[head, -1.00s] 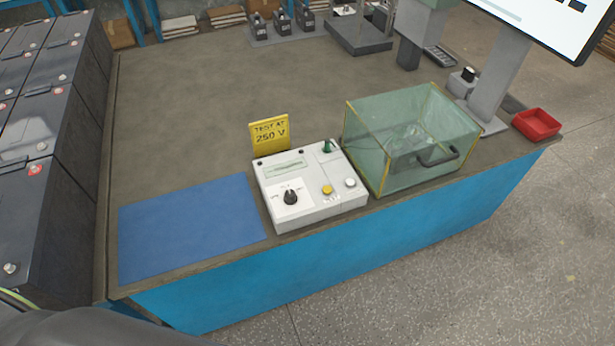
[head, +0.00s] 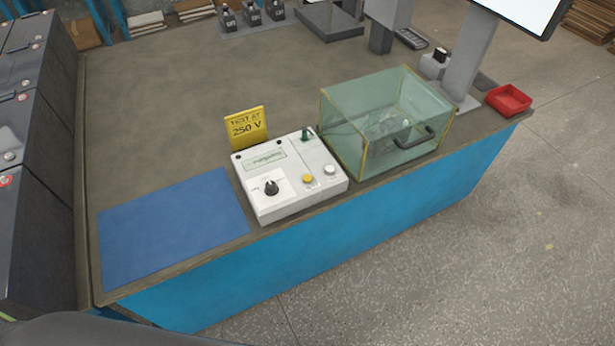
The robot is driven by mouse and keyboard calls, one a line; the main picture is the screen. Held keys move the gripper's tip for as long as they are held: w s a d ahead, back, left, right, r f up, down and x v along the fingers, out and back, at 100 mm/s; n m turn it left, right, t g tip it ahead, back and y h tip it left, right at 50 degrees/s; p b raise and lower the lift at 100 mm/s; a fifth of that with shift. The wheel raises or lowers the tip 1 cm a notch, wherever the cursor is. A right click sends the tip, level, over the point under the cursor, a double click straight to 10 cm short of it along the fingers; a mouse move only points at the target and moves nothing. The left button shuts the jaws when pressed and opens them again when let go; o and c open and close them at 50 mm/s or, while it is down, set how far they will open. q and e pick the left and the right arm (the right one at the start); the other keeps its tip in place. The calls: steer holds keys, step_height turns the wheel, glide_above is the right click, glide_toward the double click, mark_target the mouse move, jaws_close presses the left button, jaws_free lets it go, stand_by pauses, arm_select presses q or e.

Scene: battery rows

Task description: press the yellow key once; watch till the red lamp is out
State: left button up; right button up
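A white tester box (head: 290,195) stands at the front edge of the bench. On its top are a round yellow key (head: 307,178), a pale round button or lamp (head: 329,169) to its right, a black knob (head: 271,187) and a small display (head: 265,160) whose text is too small to read. A green part (head: 305,136) stands at its back right corner. I see no lit red lamp on the box. Neither gripper shows in the head view; a dark part, likely of mine, crosses the bottom left corner.
A yellow sign (head: 246,128) reading "TEST AT 250 V" stands behind the box. A clear, yellow-edged case (head: 345,140) with a dark handle stands right of it. A blue mat (head: 175,230) lies left. A red tray (head: 508,99) sits at the right. Large batteries (head: 40,130) line the left.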

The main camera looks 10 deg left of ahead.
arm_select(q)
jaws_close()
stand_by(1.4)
